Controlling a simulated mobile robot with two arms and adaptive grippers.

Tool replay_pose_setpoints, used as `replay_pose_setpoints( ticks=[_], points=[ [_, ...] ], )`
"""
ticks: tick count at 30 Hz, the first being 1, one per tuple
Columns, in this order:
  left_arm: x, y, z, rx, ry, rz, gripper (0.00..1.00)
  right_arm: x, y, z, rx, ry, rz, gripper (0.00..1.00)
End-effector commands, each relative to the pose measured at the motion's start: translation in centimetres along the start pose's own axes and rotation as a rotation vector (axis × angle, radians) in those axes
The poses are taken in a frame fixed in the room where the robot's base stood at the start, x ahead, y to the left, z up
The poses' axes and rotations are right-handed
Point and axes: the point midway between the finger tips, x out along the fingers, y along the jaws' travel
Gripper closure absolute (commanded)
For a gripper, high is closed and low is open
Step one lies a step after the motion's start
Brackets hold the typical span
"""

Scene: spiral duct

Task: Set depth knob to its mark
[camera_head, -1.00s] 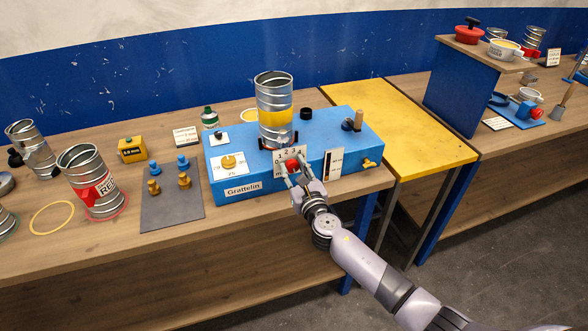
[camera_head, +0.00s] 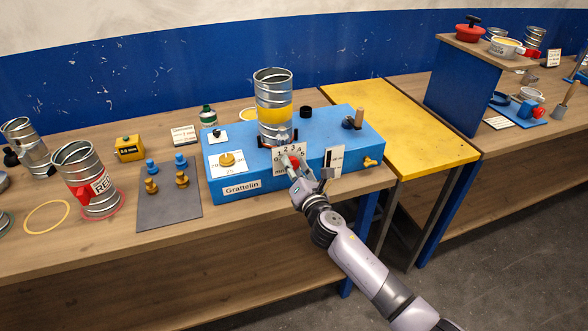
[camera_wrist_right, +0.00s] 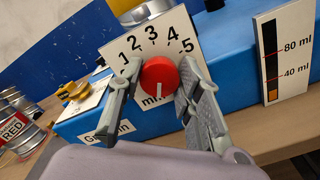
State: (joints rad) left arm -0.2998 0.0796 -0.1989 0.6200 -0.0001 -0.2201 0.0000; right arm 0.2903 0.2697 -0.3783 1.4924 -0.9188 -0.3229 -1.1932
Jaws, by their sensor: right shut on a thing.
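The depth knob (camera_wrist_right: 159,77) is a red round knob on a white dial plate (camera_wrist_right: 143,44) numbered 1 to 5, with a white line on its lower part. In the head view the plate (camera_head: 287,147) is on the front of the blue Grattelin machine (camera_head: 234,176). My right gripper (camera_wrist_right: 158,88) has one finger on each side of the knob and is shut on it. Which number is the set mark cannot be told. My left gripper is not in view.
A metal duct (camera_head: 274,95) with a yellow band stands on the machine. A scale plate (camera_head: 334,160) marked 40 ml and 80 ml is right of the dial, close to my gripper. A brass tap (camera_head: 371,162) is farther right. A grey mat (camera_head: 165,207) with pegs lies left.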

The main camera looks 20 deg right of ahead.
Motion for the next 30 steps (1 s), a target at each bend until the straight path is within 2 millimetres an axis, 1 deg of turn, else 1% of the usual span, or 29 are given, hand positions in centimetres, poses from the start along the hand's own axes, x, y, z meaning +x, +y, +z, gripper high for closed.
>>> replay_pose_setpoints(
  ticks=[3, 15, 30],
  points=[
    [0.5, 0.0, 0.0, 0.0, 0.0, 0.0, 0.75, 0.0, -0.1, -0.2, 0.113, 0.0, -0.001, 0.95],
    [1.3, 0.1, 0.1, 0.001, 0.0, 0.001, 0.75, -0.1, -0.2, -0.2, 0.493, 0.001, -0.002, 0.95],
    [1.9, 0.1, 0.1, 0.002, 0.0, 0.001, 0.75, 0.0, -0.3, -0.2, 0.969, 0.0, -0.003, 0.95]
  ],
)
